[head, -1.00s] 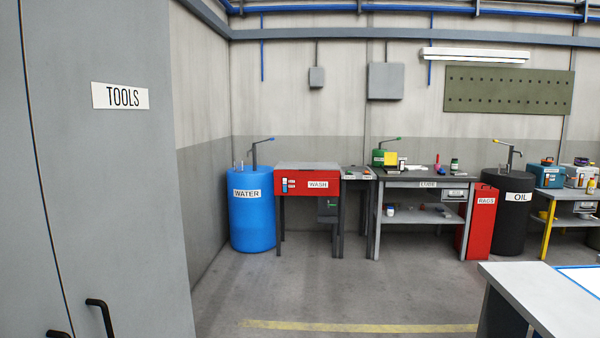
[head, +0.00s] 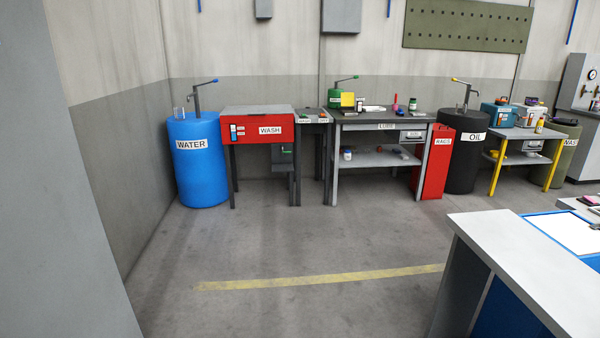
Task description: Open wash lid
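The red wash station (head: 264,128) stands on dark legs against the back wall, left of centre in the head view. A white WASH label is on its front. Its grey lid (head: 258,111) lies flat on top and is closed. A small panel with white and blue marks is at the left of its front. Neither of my grippers is in view.
A blue WATER barrel (head: 198,160) with a pump stands left of the wash station. A narrow stand (head: 312,118) and the LUBE bench (head: 385,122) are to its right. A grey-topped table (head: 520,250) fills the lower right. A grey cabinet (head: 75,230) is at left. Open floor lies between.

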